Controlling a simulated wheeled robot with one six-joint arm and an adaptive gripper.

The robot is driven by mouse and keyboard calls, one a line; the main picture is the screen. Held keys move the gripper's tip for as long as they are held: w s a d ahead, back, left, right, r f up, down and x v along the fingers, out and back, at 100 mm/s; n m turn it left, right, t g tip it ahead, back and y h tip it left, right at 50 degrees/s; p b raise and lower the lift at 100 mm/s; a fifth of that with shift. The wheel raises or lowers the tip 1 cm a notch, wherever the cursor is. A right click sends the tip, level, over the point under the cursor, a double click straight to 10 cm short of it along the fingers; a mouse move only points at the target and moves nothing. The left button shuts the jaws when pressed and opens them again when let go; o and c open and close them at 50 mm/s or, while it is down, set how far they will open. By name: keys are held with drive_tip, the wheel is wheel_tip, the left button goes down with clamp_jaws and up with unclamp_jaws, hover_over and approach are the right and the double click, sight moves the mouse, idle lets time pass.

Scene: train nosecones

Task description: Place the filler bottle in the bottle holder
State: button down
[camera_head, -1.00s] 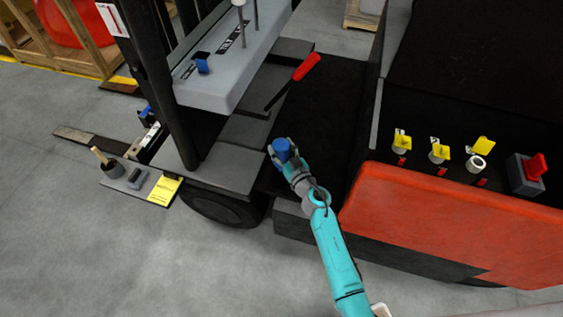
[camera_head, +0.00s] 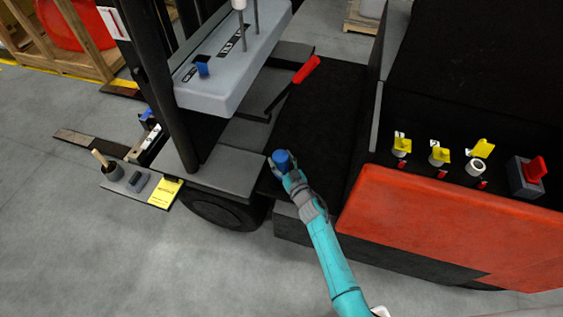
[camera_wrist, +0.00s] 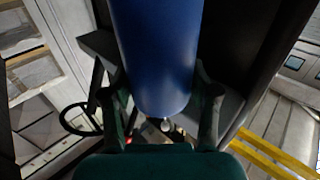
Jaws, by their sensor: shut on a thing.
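The filler bottle is a blue cylinder (camera_head: 282,161), held at the end of my teal arm over the dark floor of the vehicle. My gripper (camera_head: 290,178) is shut on it. I cannot make out a bottle holder for certain in either view.
A red-handled lever (camera_head: 305,70) stands beyond the bottle. A grey console (camera_head: 230,75) is at upper left. An orange panel (camera_head: 440,225) and several yellow-capped fillers (camera_head: 440,155) are at right. A small tray (camera_head: 140,185) with a yellow note juts out at left.

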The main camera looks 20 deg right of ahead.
drive_tip(key=shift+c, duration=1.5)
unclamp_jaws()
drive_tip(key=shift+s+d+f, duration=0.1)
drive_tip(key=shift+s+f, duration=0.2)
drive_tip(key=shift+f, duration=0.6)
drive_tip(key=shift+r, duration=0.25)
drive_tip(key=shift+w, duration=0.1)
drive_tip(key=shift+s+f, duration=0.2)
drive_tip(key=shift+s, duration=0.05)
drive_tip(key=s+d, duration=0.1)
drive_tip(key=s, duration=0.9)
drive_tip(key=shift+d+f, duration=0.15)
drive_tip(key=shift+d, duration=0.25)
drive_tip(key=shift+s, duration=0.1)
